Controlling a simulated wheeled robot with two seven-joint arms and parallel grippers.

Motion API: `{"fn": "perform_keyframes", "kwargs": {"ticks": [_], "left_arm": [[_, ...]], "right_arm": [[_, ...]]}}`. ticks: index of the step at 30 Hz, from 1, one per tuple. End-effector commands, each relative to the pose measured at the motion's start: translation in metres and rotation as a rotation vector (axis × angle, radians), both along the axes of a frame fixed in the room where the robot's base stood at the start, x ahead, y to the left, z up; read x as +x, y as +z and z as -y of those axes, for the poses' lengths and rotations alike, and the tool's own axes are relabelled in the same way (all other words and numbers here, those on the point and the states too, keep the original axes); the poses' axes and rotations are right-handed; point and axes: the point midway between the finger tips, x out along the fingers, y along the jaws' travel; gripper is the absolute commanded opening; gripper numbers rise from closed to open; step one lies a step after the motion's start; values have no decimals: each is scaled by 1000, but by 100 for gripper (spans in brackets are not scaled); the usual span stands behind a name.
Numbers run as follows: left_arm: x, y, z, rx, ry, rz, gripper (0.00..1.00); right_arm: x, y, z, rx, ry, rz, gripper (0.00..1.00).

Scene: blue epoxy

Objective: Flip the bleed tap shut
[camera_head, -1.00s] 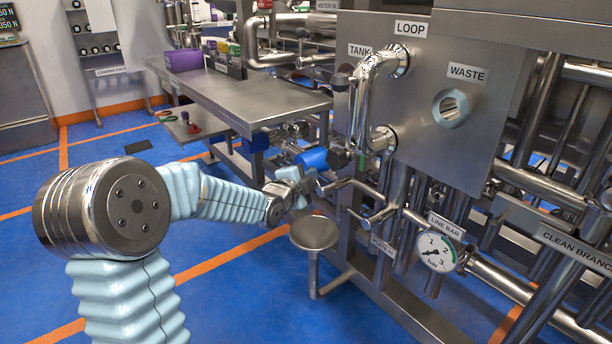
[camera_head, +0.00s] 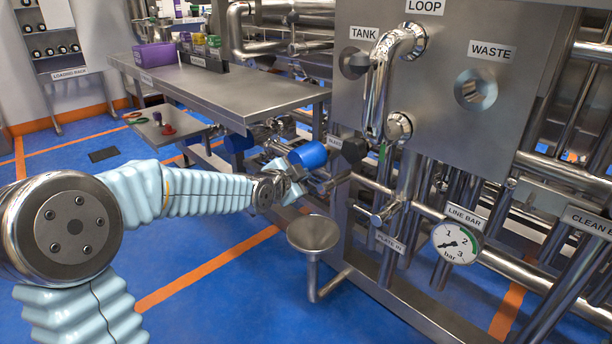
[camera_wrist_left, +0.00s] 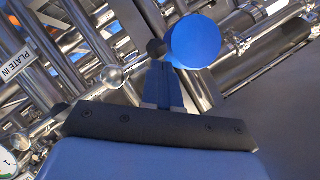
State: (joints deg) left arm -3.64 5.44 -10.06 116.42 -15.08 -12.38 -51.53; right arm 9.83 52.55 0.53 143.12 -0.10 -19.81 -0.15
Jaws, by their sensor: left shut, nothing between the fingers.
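My left gripper (camera_head: 290,182) is shut and empty, above and just left of the steel drain funnel (camera_head: 313,233). In the left wrist view its closed fingers (camera_wrist_left: 165,85) point at the pipework, and their tips overlap the lower left edge of a round blue part (camera_wrist_left: 195,42). I cannot tell whether they touch it. In the head view a blue cylinder (camera_head: 308,155) sits just behind and above the gripper. A steel pipe stub (camera_head: 335,181) is right of the gripper. The bleed tap's lever cannot be picked out surely, partly because the gripper covers this spot. My right gripper is out of view.
The steel panel (camera_head: 440,120) with its loop pipe (camera_head: 380,85) stands right of the gripper. A dark knob (camera_head: 354,150) sits at its lower left. The pressure gauge (camera_head: 455,243) is low at right. A steel bench (camera_head: 220,85) stands behind. Floor left of the funnel is open.

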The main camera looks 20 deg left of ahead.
Motion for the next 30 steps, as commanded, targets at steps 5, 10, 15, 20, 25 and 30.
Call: {"fn": "perform_keyframes", "kwargs": {"ticks": [5,10,15,20,25,30], "left_arm": [[0,-3,1,2,-1,0,0],[0,-3,1,1,0,-1,0],[0,-4,0,2,1,-1,0],[0,-4,0,1,2,-2,0],[0,-1,0,1,3,-1,0],[3,21,0,1,0,1,0]], "right_arm": [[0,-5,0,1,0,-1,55],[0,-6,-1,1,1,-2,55],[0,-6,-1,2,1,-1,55],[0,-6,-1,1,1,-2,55],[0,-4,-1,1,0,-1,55],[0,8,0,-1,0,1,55]]}}
